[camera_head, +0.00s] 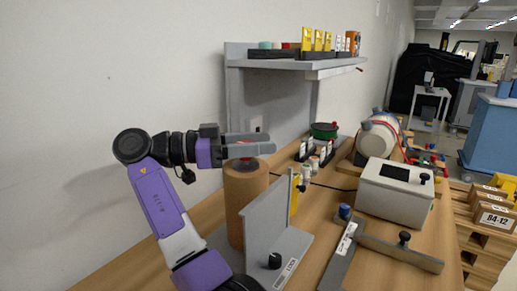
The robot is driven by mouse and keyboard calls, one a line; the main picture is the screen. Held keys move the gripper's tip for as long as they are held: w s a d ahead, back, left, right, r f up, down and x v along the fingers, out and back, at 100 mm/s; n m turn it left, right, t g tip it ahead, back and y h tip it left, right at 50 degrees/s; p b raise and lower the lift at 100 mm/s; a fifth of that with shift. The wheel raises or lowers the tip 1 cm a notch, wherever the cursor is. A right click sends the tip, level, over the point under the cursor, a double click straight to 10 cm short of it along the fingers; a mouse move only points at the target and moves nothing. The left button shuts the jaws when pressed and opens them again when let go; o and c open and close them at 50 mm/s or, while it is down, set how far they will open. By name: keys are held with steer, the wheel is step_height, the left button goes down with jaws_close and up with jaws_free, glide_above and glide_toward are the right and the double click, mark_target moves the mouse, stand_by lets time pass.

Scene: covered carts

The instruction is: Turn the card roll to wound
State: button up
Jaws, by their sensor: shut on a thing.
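The card roll (247,205) is a tall brown cylinder standing upright on the wooden bench, behind a grey upright plate. A small red piece (247,159) shows at its top. My gripper (262,145) reaches in from the left, level, right over the top of the roll. Its grey fingers are shut at the red piece, and they hide part of it. The roll's lower right side is hidden by the grey plate (267,218). No mark telling how far the roll is turned can be made out.
A grey shelf (320,66) with yellow cards stands behind. To the right are a white box (395,193) with a black knob, a grey bar (400,253) and a large white drum (378,137). A small blue knob (345,211) stands near the plate.

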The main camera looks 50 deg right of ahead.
steer(key=shift+s, duration=0.1)
steer(key=o, duration=1.4)
steer(key=shift+c, duration=0.2)
steer(key=b+v, duration=0.2)
steer(key=v, duration=0.5)
steer(key=shift+w+a, duration=0.3)
